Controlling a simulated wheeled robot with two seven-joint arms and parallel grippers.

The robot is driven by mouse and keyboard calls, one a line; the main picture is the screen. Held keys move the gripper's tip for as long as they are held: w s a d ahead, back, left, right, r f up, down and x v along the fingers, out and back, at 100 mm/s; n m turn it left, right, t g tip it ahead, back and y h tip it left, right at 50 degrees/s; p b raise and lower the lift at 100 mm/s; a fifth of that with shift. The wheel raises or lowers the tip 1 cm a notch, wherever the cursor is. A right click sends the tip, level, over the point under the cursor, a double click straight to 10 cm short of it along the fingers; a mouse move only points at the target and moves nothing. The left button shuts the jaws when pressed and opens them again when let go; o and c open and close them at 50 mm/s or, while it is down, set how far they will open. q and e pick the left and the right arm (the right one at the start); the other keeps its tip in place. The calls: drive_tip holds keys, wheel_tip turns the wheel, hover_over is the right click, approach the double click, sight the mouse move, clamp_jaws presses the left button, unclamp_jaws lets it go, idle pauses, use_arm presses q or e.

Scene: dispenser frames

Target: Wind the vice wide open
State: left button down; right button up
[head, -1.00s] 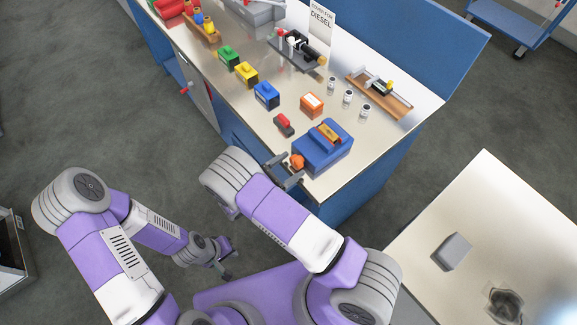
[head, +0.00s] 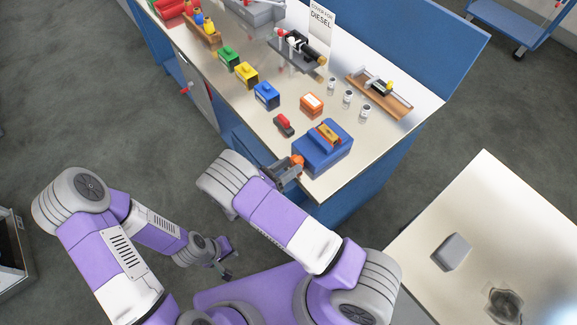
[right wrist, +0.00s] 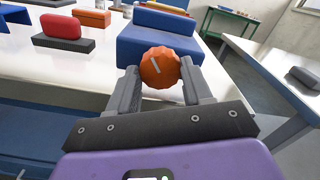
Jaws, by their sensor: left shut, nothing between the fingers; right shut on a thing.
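The vice (head: 322,157) is a blue block-shaped body near the front corner of the bench, with an orange-yellow piece (head: 329,132) set in its top. Its orange ribbed knob (right wrist: 160,67) sticks out towards me and carries a pale line mark. My right gripper (head: 294,166) is shut on this knob, one finger on each side. The vice body also shows behind the knob in the right wrist view (right wrist: 150,42). How far the jaws are apart is hard to tell. My left gripper (head: 229,262) is shut and empty, low over the floor, away from the bench.
Near the vice stand a red-and-dark block (head: 284,124), an orange box (head: 312,103) and a blue box (head: 266,95). Small jars (head: 348,97) and a wooden tray (head: 385,95) lie behind. A second table (head: 440,220) stands at right with a grey block (head: 452,251).

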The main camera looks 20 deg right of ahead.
drive_tip(key=shift+n, duration=0.3)
drive_tip(key=o, duration=1)
drive_tip(key=shift+o, duration=0.2)
